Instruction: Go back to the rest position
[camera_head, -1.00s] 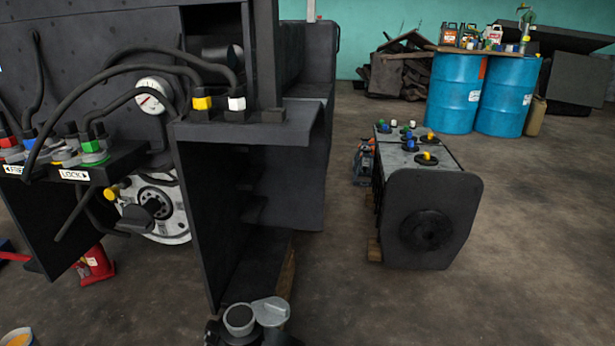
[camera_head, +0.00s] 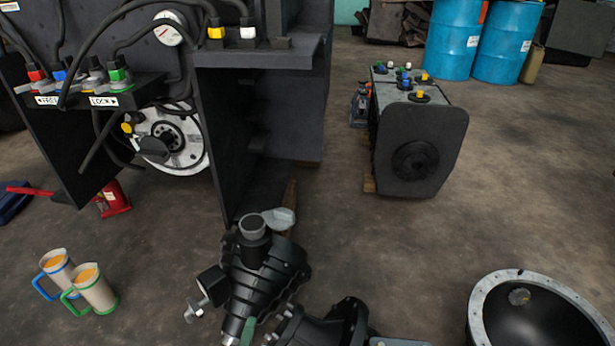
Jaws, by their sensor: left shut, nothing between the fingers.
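My left gripper is hard to tell apart from the dark machine parts low in the head view; it is shut, with nothing seen held in it. My right gripper does not show. A black ribbed machine part (camera_head: 268,268) with a grey cap stands at the lower middle. A silver fitting (camera_head: 195,308) sticks out on its left. A black flanged part (camera_head: 330,322) lies in front of it, cut by the lower edge.
The forklift body (camera_head: 255,130) fills the upper left. Two mugs (camera_head: 95,290) stand at the lower left. A dark box unit (camera_head: 420,150) stands right of centre, and a large round housing (camera_head: 482,310) lies at the lower right. The floor (camera_head: 400,250) between them is clear.

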